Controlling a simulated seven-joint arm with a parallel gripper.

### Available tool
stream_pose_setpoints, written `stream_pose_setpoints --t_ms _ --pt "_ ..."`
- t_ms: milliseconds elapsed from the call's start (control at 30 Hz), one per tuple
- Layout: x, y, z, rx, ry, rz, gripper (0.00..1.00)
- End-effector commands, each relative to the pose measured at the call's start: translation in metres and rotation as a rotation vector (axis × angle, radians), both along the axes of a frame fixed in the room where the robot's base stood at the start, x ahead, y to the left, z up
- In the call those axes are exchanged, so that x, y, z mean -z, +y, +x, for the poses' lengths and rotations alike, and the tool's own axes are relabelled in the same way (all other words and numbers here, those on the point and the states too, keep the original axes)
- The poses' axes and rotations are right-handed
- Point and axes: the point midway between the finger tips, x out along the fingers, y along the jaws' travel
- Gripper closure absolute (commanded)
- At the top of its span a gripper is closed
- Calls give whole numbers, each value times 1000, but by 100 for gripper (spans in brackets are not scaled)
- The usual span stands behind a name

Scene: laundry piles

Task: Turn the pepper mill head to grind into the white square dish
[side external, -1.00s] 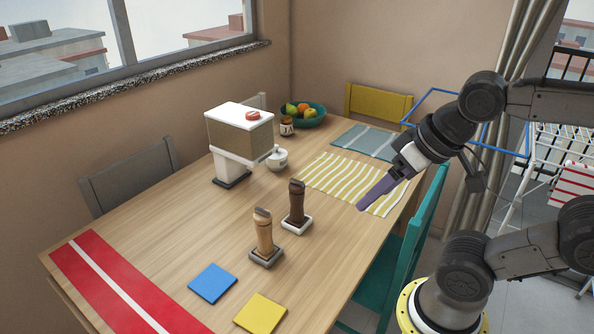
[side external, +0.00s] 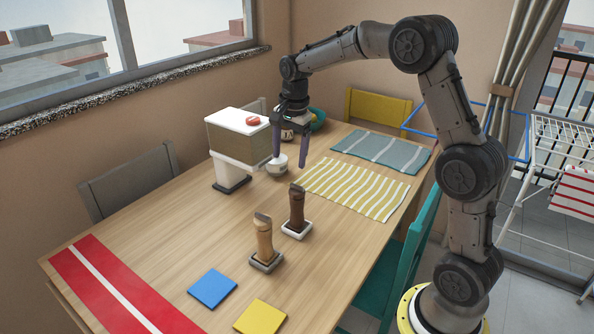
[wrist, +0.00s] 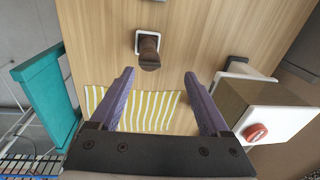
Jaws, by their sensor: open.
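A dark brown pepper mill (side external: 296,208) stands upright in a white square dish (side external: 297,229) near the middle of the table. A light wooden mill (side external: 263,238) stands in a grey square dish (side external: 266,262) just in front of it. My gripper (side external: 290,161) is open and empty, pointing down above the table behind the mills, near a small white pot (side external: 277,164). In the wrist view, the dark mill (wrist: 148,52) and its white dish (wrist: 137,41) lie beyond my open fingertips (wrist: 158,75), apart from them. Any grounds in the dish cannot be made out.
A tall white-and-tan box with a red knob (side external: 238,135) stands left of my gripper. A striped yellow cloth (side external: 358,188) and blue-grey cloth (side external: 382,150) lie to the right. Blue (side external: 212,288) and yellow (side external: 260,316) squares lie in front. A fruit bowl (side external: 318,118) is behind.

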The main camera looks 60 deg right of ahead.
Motion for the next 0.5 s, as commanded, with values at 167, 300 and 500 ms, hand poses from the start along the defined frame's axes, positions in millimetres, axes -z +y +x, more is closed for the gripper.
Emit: stream_pose_setpoints --t_ms 167,300,500 --pt "55 -24 4 44 96 30 20" --pt "70 -30 -1 58 124 40 20" --pt "79 -31 -2 59 124 39 20"
